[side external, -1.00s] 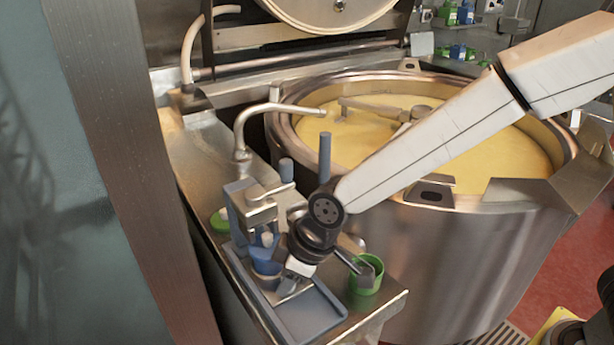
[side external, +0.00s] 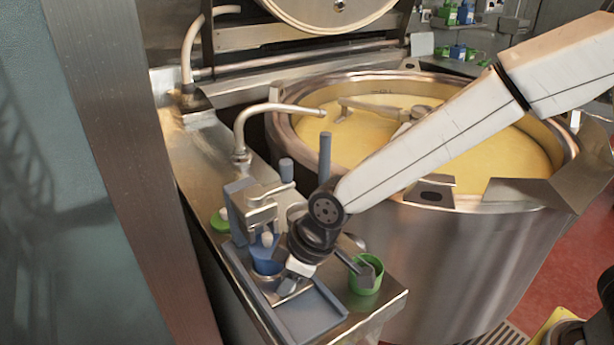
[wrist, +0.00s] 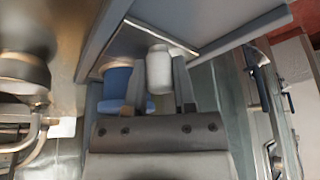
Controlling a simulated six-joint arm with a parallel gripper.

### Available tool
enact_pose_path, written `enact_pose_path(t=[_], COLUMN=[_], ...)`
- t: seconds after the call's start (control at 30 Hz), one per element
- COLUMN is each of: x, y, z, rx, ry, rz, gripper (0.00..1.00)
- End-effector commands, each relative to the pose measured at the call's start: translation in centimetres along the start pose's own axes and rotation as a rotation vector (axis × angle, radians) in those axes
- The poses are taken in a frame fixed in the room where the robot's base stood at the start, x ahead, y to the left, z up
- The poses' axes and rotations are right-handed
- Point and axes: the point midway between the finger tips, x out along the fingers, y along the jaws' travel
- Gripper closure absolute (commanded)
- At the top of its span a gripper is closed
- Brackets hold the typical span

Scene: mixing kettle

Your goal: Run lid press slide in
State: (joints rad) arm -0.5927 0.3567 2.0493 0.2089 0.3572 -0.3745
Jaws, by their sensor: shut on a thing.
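The grey-blue lid press (side external: 238,212) stands on the metal side table, with a metal head and lever on its upright. A blue cup (side external: 268,261) is at its foot, under the head, with a pale knob showing above it. It is also in the wrist view (wrist: 115,88), just left of my fingers. My gripper (side external: 284,290) is low over the press base, beside the cup. In the wrist view my gripper (wrist: 158,88) is shut on a white rounded piece (wrist: 158,67). The contact with the base is hidden in the side view.
A grey-blue tray (side external: 318,318) extends towards the table's front edge. A green cup (side external: 364,281) with a grey piece in it stands right of my gripper. A bent metal pipe (side external: 240,128) rises behind the press. The large kettle (side external: 460,260) of yellow mix bounds the right side.

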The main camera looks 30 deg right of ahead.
Motion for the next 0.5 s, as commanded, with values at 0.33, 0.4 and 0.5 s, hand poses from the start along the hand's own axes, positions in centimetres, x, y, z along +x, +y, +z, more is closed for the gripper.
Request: enact_pose_path(t=[0.33, 0.4, 0.5], x=[0.6, 0.8, 0.9], y=[1.6, 2.0, 2.4], z=[-1.5, -1.9, -2.2], rx=[0.001, 0.001, 0.001], ry=[0.000, -0.001, 0.002], rz=[0.001, 0.000, 0.000], gripper=[1.00, 1.00, 1.00])
